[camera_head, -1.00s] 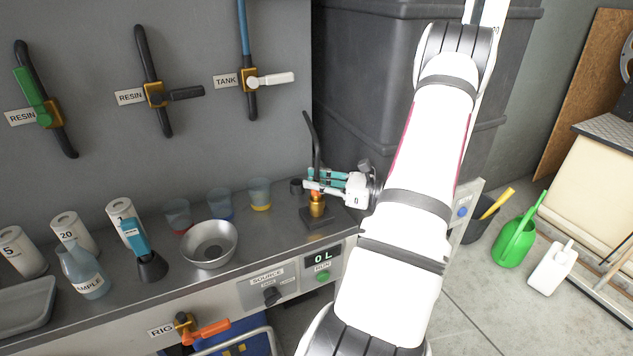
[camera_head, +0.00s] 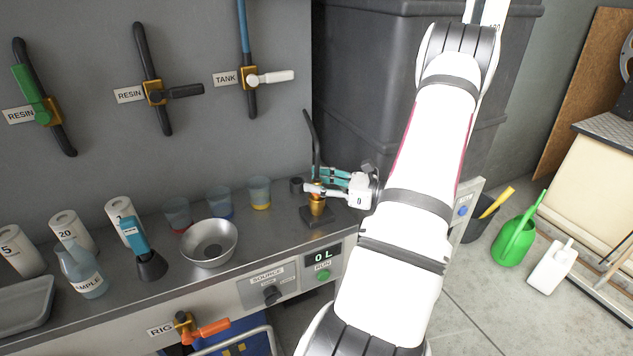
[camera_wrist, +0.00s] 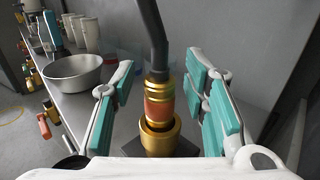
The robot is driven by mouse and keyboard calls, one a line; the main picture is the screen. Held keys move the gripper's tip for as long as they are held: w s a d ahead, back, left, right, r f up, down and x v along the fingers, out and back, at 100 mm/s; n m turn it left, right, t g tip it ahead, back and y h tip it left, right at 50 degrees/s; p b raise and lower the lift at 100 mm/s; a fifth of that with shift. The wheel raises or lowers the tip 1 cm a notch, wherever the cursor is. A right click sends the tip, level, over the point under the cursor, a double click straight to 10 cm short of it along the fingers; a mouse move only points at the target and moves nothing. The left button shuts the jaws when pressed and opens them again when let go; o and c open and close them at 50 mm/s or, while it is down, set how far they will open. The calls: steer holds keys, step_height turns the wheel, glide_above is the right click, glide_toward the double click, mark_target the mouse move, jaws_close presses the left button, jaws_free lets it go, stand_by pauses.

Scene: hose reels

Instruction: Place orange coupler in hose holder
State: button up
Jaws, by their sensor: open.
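The orange coupler (camera_wrist: 159,106), with brass rings, is on the end of a black hose (camera_wrist: 152,35). It stands upright with its lower end in the brass cup of the hose holder (camera_wrist: 158,139). The holder's dark square base (camera_head: 320,216) rests on the bench's right part. My gripper (camera_wrist: 163,98) is open, with one teal-padded finger on each side of the coupler and a visible gap to both. In the head view my gripper (camera_head: 318,182) reaches in from the right and partly covers the coupler.
A metal bowl (camera_head: 209,243), several cups and a teal-handled tool (camera_head: 137,240) stand left of the holder. A large dark bin (camera_head: 385,80) is behind my arm. The wall carries labelled valves.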

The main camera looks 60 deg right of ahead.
steer(key=v, duration=1.3)
steer(key=w+a+r+n+g+y, duration=0.2)
steer(key=w+a+r+n+g, duration=0.25)
steer(key=a, duration=0.35)
steer(key=w+a+r+n+g+y, duration=0.25)
steer(key=a+r+n+g, duration=0.2)
steer(key=a, duration=0.35)
steer(key=w+a+r+n+g+y, duration=0.25)
steer(key=w+a+n, duration=0.2)
steer(key=a, duration=0.35)
steer(key=s+a+r+n+g+h, duration=0.2)
steer(key=a+n+g, duration=0.15)
steer(key=a, duration=0.25)
steer(key=s+a+r+n+g+h, duration=0.1)
steer(key=s+a+n+g+h, duration=0.1)
steer(key=a+n, duration=0.25)
steer(key=s+a+r+n+t+h, duration=0.1)
steer(key=s+a+n+h, duration=0.5)
steer(key=s+n, duration=0.3)
steer(key=n+h, duration=0.1)
steer(key=n, duration=0.1)
steer(key=shift+a+r+n+t, duration=0.2)
steer(key=shift+a+n+t, duration=0.1)
steer(key=shift+n+t, duration=0.1)
